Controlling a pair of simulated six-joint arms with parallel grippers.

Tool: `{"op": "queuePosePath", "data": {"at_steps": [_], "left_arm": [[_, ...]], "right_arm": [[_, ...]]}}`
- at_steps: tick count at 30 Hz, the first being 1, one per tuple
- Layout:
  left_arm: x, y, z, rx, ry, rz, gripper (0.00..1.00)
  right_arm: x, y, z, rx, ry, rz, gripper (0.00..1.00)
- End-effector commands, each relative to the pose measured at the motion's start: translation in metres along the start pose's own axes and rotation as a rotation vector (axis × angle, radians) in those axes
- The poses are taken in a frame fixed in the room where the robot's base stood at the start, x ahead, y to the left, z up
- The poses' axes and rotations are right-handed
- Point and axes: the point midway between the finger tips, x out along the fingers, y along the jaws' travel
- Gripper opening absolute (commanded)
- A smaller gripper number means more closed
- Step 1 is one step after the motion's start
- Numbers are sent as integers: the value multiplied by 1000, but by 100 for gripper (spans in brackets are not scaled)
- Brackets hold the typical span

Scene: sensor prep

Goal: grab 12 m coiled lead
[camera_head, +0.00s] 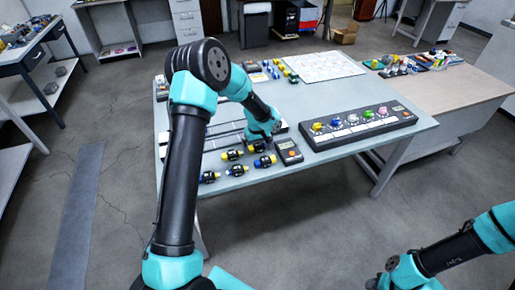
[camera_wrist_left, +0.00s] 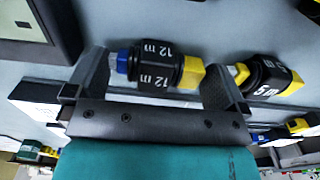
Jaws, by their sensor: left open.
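The 12 m coiled lead is a black coil marked "12 m" with a blue end and a yellow end. It lies between the fingers in the left wrist view (camera_wrist_left: 158,72) and on the table in the head view (camera_head: 259,147). My left gripper (camera_head: 263,138) is just over it, pointing down. In the left wrist view its fingers (camera_wrist_left: 155,80) are open, one beside the blue end and one beside the yellow end. I cannot tell if they touch it. My right gripper is out of view; only part of my right arm shows.
A 5 m lead (camera_wrist_left: 268,76) with yellow ends lies close beside the right finger. A dark device with a screen (camera_head: 288,152) lies on the other side. Other leads (camera_head: 237,170) lie near the table's front edge. A long panel with coloured knobs (camera_head: 360,127) stands to the right.

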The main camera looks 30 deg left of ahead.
Motion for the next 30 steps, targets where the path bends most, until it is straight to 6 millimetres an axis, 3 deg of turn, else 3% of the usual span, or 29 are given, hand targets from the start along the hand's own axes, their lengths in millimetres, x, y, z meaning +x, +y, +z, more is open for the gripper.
{"op": "queuePosePath", "data": {"at_steps": [9, 21, 30], "left_arm": [[0, 0, 0, 0, 0, 0, 99], [0, 0, 0, 0, 0, 0, 61], [-2, 0, 0, 0, 1, 0, 60]], "right_arm": [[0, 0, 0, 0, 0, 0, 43], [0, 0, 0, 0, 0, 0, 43], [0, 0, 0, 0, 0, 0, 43]]}}
